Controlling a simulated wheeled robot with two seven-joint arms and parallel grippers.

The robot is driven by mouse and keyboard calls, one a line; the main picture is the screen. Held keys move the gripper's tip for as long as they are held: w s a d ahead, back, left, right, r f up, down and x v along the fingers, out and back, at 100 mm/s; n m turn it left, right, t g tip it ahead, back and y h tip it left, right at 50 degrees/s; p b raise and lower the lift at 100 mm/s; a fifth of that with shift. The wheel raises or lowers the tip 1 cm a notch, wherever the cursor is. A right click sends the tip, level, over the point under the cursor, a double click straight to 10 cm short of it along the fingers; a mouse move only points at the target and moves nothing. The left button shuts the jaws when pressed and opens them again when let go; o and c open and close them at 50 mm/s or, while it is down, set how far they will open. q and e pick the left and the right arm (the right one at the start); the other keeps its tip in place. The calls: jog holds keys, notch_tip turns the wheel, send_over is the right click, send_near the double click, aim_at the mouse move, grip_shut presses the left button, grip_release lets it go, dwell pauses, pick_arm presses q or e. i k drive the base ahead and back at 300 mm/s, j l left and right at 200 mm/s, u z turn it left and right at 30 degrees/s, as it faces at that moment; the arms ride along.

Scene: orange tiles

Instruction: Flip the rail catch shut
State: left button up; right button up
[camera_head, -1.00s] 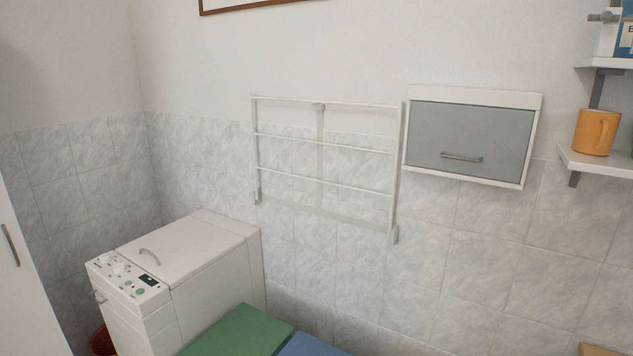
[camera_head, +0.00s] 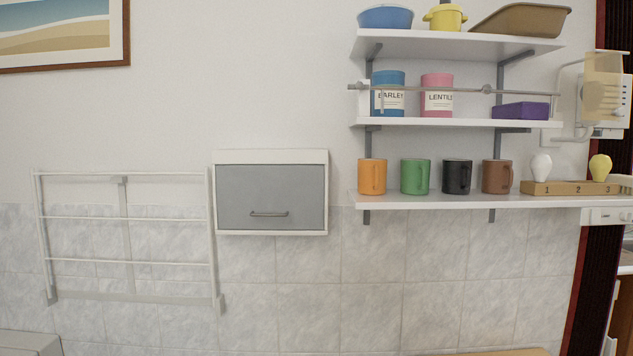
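A thin grey rail (camera_head: 450,90) runs across the front of the middle shelf, before a blue canister (camera_head: 388,80) marked BARLEY and a pink canister (camera_head: 437,80) marked LENTILS. Neither of my grippers is in view.
A grey-fronted cabinet (camera_head: 271,196) is on the wall. The bottom shelf (camera_head: 450,202) holds several mugs and a wooden numbered block (camera_head: 570,188). A purple box (camera_head: 520,111) sits on the middle shelf. A wooden surface (camera_head: 505,352) shows at the bottom edge.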

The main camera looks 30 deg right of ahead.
aim_at(360, 86)
jog(key=z, duration=1.8)
